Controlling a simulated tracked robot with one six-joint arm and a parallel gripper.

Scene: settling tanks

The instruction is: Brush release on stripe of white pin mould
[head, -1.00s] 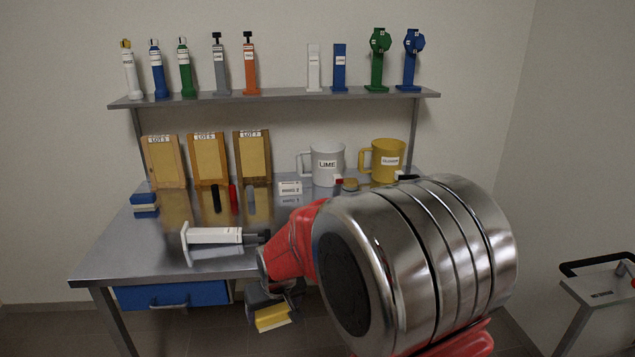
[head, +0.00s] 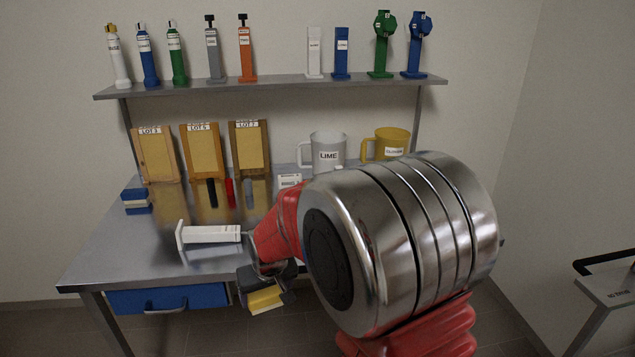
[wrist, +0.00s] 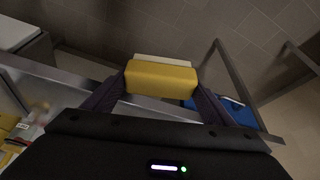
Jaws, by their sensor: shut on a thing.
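My gripper (wrist: 160,92) is shut on a yellow block (wrist: 160,78) with a white layer on its far side. The yellow block also shows in the head view (head: 265,299), held past the bench's front edge, lower than the bench top. A white bar-shaped piece (head: 212,234) with a flat plate at its left end lies on its side on the bench (head: 110,250); my wrist hides its right end. A white upright piece (head: 314,55) stands on the shelf. I cannot read which is the pin mould, and no stripe is visible.
A blue-and-white block (head: 137,200) lies at the bench's left. Lot boards (head: 157,155), a LIME mug (head: 328,150) and a yellow mug (head: 388,145) stand at the back. A blue drawer (head: 165,298) hangs below. A trolley (head: 610,285) stands at right.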

